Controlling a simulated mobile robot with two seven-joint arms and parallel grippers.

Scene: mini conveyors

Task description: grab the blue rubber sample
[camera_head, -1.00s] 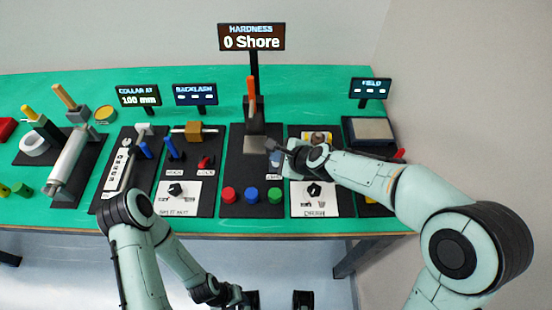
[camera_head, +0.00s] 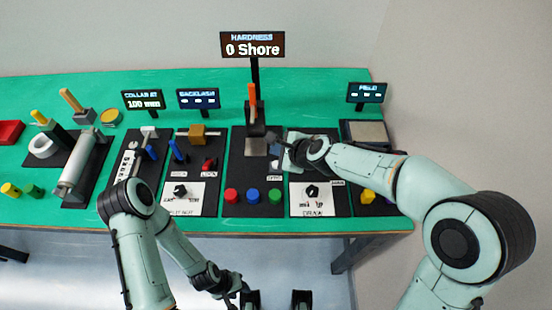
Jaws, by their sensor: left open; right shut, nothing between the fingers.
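The blue rubber sample (camera_head: 253,195) is a small round piece on the black base of the hardness station. It sits between a red sample (camera_head: 231,195) and a green sample (camera_head: 275,195). My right gripper (camera_head: 271,139) is shut and empty. It appears behind the samples, beside the hardness tester (camera_head: 254,115), apart from the blue sample. Its fingertips are small and dark against the base. My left gripper (camera_head: 244,290) is open and low in front of the bench, well away from the samples, and its fingers are hard to make out.
The hardness display (camera_head: 252,45) reads 0 Shore. A selector panel (camera_head: 320,199) lies right of the samples, and a backlash station (camera_head: 197,134) stands to their left. My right forearm covers part of the right side.

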